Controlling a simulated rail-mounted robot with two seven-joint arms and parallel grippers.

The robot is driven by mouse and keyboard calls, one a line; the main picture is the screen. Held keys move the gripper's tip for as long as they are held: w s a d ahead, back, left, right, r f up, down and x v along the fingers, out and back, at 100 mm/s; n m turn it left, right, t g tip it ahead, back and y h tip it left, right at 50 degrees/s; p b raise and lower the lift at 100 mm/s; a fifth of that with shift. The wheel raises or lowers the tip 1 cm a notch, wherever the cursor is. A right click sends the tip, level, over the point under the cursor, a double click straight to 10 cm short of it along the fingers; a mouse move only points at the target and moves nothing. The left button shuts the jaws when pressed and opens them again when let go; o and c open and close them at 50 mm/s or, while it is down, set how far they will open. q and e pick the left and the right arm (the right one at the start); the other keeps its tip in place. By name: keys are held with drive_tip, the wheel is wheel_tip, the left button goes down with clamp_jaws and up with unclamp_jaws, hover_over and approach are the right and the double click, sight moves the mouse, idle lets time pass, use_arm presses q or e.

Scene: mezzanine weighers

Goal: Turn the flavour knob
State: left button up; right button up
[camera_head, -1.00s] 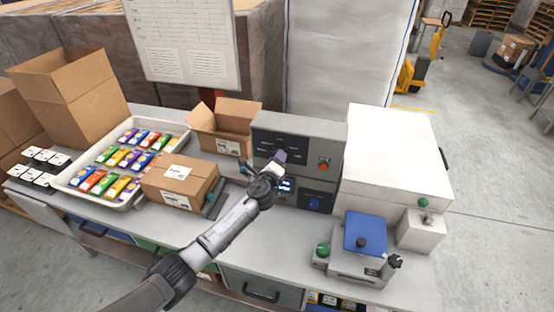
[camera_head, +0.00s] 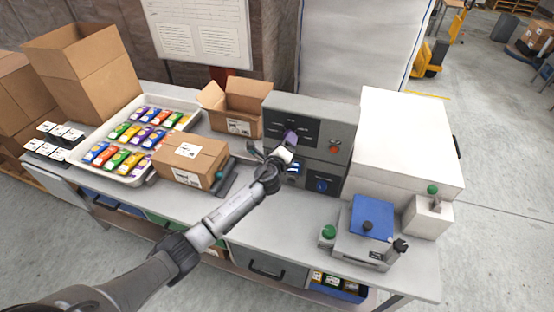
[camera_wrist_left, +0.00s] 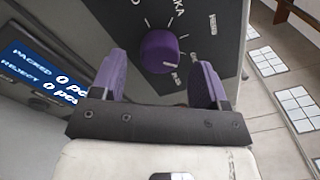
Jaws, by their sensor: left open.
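The flavour knob (camera_wrist_left: 159,50) is a round purple dial on a dark panel in the left wrist view. Its pale pointer mark faces down and right, towards a small printed label. My left gripper (camera_wrist_left: 158,68) is open, with one purple finger on either side of the knob in that view; I cannot tell whether they touch it. In the head view my left gripper (camera_head: 289,138) is at the front of the grey control box (camera_head: 345,128), and I cannot separate the knob from the purple fingers there. My right gripper is not in view.
The control box also has a red button (camera_head: 334,150) and a blue knob (camera_head: 321,186). A sealed carton (camera_head: 190,158) and a tray (camera_head: 75,157) of coloured packs lie left of my arm. A white machine (camera_head: 410,135) and a blue-topped device (camera_head: 371,217) stand at right.

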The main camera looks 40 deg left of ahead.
use_arm(q)
drive_tip(key=v, duration=1.2)
idle(0.3)
drive_tip(key=s+d+f+n+g+h, duration=0.25)
drive_tip(key=s+d+n+g, duration=0.35)
drive_tip(key=s+n, duration=0.4)
drive_tip(key=s+d+f+n+g+h, duration=0.2)
drive_tip(key=s+d+n+g+h, duration=0.15)
drive_tip(key=s+d+n, duration=0.75)
drive_tip(key=s+f+m+g, duration=0.2)
drive_tip(key=s+f+g, duration=0.35)
drive_tip(key=s, duration=0.95)
wheel_tip(320, 180, up, 14)
drive_tip(key=t+p, duration=0.1)
drive_tip(key=p, duration=1.5)
drive_tip(key=shift+s+d+h+p, duration=0.15)
drive_tip(key=shift+d+h+p, duration=0.15)
drive_tip(key=shift+h, duration=0.1)
